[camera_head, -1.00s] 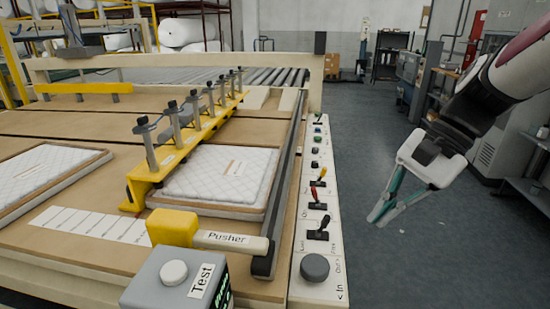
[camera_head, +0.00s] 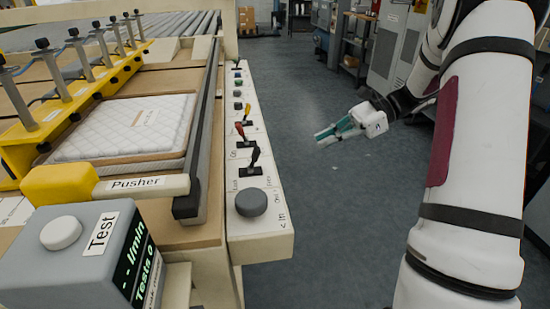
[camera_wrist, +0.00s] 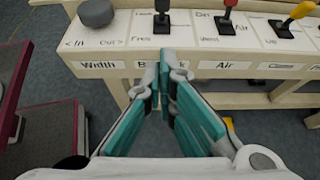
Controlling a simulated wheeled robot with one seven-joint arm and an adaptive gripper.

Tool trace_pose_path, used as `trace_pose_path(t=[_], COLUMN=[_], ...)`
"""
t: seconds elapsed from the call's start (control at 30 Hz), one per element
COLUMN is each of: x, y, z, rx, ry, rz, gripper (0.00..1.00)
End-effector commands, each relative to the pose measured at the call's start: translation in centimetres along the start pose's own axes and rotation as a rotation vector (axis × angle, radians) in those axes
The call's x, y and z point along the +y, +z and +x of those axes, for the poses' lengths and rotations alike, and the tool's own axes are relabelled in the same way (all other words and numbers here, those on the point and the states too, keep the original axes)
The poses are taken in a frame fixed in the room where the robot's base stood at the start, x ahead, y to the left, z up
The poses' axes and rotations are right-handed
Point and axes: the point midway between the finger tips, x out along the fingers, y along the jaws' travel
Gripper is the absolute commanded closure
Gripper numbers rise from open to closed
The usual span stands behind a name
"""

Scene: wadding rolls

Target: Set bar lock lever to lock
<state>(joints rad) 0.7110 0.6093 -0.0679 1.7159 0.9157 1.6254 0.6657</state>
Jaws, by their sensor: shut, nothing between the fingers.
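The bar lock lever (camera_head: 254,158) is a black-handled lever on the cream control panel (camera_head: 262,205), just beyond the grey width knob (camera_head: 251,202). Its handle stands up from a black base. In the wrist view the lever (camera_wrist: 162,10) is at the top edge with its tip cut off; "Free" is printed at its left, and the text at its right is hard to read. My gripper (camera_head: 325,135) is shut and empty, to the right of the panel and apart from it. In the wrist view its teal fingers (camera_wrist: 168,75) partly cover the bar lock label below the lever.
A red lever (camera_head: 240,132) and a yellow lever (camera_head: 247,112) stand farther along the panel. The grey test box (camera_head: 85,250) and yellow pusher (camera_head: 60,185) are at the left. Open grey floor (camera_head: 330,220) lies right of the panel.

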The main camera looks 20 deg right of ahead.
Motion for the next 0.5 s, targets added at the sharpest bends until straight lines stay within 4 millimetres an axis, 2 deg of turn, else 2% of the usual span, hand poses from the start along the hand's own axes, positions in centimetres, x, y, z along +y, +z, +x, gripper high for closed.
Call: trace_pose_path(t=[0.33, 0.5], x=[0.0, 0.0], y=[0.1, 0.0], z=[0.3, 2.3], rx=[0.001, 0.0], ry=[0.001, 0.002], rz=[-0.002, -0.002], gripper=[1.0, 1.0])
